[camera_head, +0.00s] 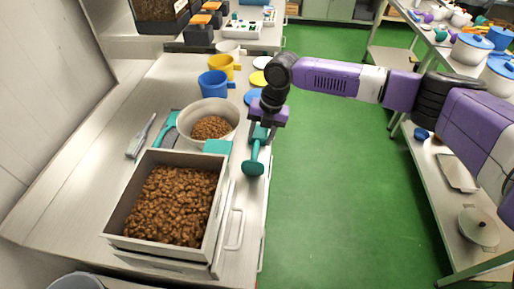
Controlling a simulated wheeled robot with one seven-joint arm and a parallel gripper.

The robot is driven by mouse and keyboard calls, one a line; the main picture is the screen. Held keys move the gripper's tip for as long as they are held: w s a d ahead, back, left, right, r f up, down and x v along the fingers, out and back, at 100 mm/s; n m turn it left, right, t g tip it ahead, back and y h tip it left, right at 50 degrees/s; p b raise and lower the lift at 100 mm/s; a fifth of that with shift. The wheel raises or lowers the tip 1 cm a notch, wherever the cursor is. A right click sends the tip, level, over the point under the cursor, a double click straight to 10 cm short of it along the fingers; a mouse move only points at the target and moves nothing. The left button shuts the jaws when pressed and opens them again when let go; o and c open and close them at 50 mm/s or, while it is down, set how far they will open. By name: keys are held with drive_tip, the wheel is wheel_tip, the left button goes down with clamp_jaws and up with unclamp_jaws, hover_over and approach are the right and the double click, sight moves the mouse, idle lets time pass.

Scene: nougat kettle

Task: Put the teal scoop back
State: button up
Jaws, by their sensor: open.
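The teal scoop (253,167) is at the right edge of the steel counter (100,190), bowl toward me, its handle running up to just under my gripper (262,130). My gripper points down there, open, with the handle at or between its fingers. I cannot tell whether they touch. The fingers are small and partly hidden. Left of the scoop stands a pale round pot (228,106) with teal handles and brown nuggets (211,127) inside. In front of it is a square bin (118,222) full of brown nuggets.
A blue mug (213,83) and a yellow mug (220,66) stand behind the pot. A grey utensil (141,138) lies at left. The green floor (325,180) is open to the right, before another shelf (440,215) with pots.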

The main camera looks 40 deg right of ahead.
drive_tip(key=s+d+f+m+t+h, duration=0.1)
drive_tip(key=s+d+f+m, duration=0.15)
drive_tip(key=s+d, duration=0.4)
drive_tip(key=s+d+f+m+t+h, duration=0.1)
drive_tip(key=s+d+f+m, duration=0.15)
drive_tip(key=s+d, duration=0.45)
drive_tip(key=s+a+f+m+t, duration=0.1)
drive_tip(key=s+a+f+m, duration=0.15)
drive_tip(key=s, duration=0.65)
drive_tip(key=s+a+f+m, duration=0.1)
drive_tip(key=s+f+m, duration=0.25)
drive_tip(key=s, duration=0.55)
drive_tip(key=s+a+r+m+t+y, duration=0.1)
drive_tip(key=s+a+m+t, duration=0.15)
drive_tip(key=s+a, duration=0.4)
drive_tip(key=s+a+r+m+t, duration=0.1)
drive_tip(key=s+a+m, duration=0.2)
drive_tip(key=a, duration=0.7)
drive_tip(key=w+a+r+m+t, duration=0.4)
drive_tip(key=a+r+m, duration=0.5)
drive_tip(key=a+r, duration=0.7)
drive_tip(key=t, duration=0.2)
drive_tip(key=shift+w+r+t, duration=0.2)
drive_tip(key=shift+t, duration=0.15)
